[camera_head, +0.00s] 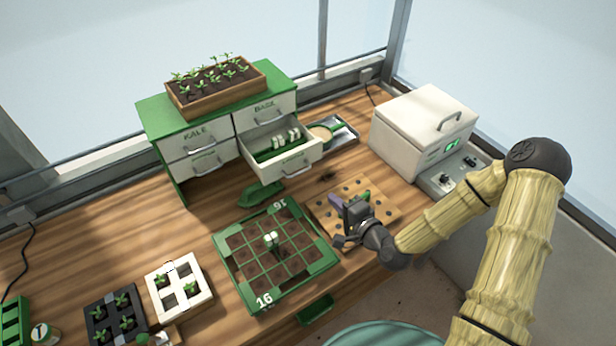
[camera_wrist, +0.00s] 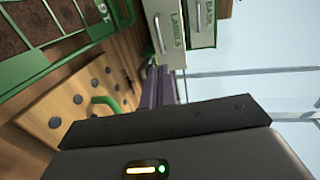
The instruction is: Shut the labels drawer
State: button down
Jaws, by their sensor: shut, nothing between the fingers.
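The labels drawer (camera_head: 297,167) is the lower right drawer of a green and white cabinet (camera_head: 200,150). It stands pulled out, with several white labels in its green inside. In the wrist view its front (camera_wrist: 172,33) shows the word LABELS and a metal handle. My gripper (camera_head: 337,198) is in front of the drawer and to its right, above a wooden board with holes (camera_head: 385,208). Its narrow purplish fingers (camera_wrist: 158,72) are together and empty, and point toward the drawer front. In the head view a gap shows between the fingers and the drawer.
A green seed tray (camera_head: 222,240) lies left of my gripper. A metal tray (camera_head: 343,130) lies right of the open drawer, near a white lidded box (camera_head: 420,125). A planter (camera_head: 215,97) stands on the cabinet.

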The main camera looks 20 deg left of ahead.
aim_at(302, 172)
jog(key=p+x, duration=0.5)
jog(key=x, duration=0.7)
jog(key=shift+w+a+f+p, duration=0.2)
jog(key=shift+w+a+p, duration=0.15)
jog(key=shift+w+a, duration=0.05)
